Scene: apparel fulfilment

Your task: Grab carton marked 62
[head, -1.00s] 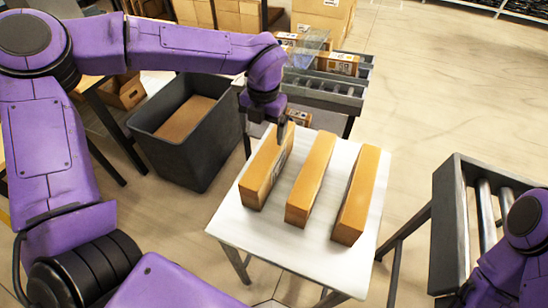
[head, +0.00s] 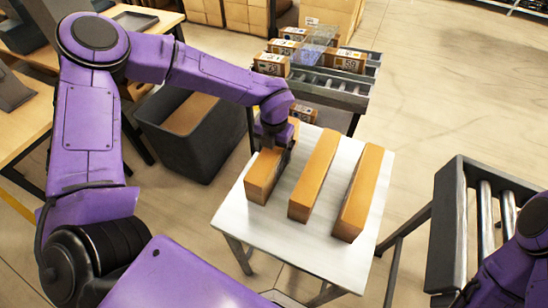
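Three long brown cartons stand side by side on a white table: a left carton (head: 261,181), a middle carton (head: 314,175) and a right carton (head: 358,195). No number is readable on them, so I cannot tell which is marked 62. My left gripper (head: 272,148) is down at the left carton, over its top near the middle of its length. A dark finger shows at the carton's right side; the other finger is hidden, and whether it grips is unclear. My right arm shows at the lower right edge, with its gripper out of view.
A roller conveyor (head: 325,91) behind the white table (head: 262,238) holds several small labelled cartons and a clear bin. A dark grey bin (head: 190,153) stands left of the table. Another roller conveyor (head: 446,232) stands at right, with open floor behind it.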

